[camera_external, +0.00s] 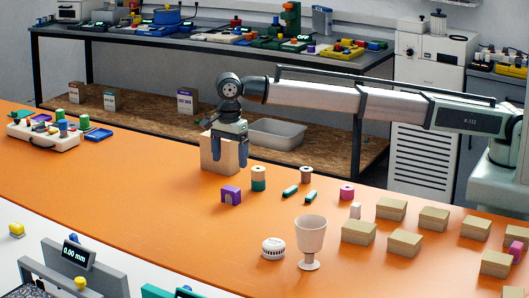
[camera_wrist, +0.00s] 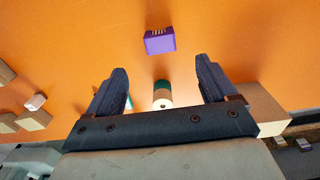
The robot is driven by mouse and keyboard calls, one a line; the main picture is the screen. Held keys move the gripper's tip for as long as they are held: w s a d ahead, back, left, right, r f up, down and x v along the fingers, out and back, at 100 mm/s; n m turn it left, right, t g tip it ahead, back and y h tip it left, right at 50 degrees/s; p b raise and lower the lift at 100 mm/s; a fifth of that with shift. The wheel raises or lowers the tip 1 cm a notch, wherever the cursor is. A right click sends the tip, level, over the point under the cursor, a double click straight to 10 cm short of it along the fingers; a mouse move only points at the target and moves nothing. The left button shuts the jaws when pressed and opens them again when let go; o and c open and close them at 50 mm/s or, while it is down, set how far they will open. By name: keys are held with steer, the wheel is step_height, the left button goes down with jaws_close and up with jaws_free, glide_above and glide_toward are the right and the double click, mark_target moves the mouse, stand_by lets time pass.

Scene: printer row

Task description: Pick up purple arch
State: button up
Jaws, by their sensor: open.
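The purple arch (camera_external: 231,195) stands on the orange table, left of the middle in the outside view. In the wrist view the purple arch (camera_wrist: 160,41) lies ahead of my fingertips, near the top centre. My gripper (camera_external: 230,154) is above the table, behind the arch and higher than it, beside a tan block. In the wrist view my gripper (camera_wrist: 160,80) has its two dark fingers wide apart with nothing held between them. The arch is apart from both fingers.
A green and tan cylinder stack (camera_external: 258,179) stands right of the arch. The tan block (camera_external: 222,155) is close to my gripper. Green pieces (camera_external: 291,191), a white goblet (camera_external: 310,240) and several tan blocks (camera_external: 358,232) lie to the right.

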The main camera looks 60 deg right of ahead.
mark_target(231, 188)
step_height(231, 188, down, 11)
steer(key=shift+f, duration=0.1)
steer(key=c, duration=1.1)
steer(key=shift+o, duration=0.2)
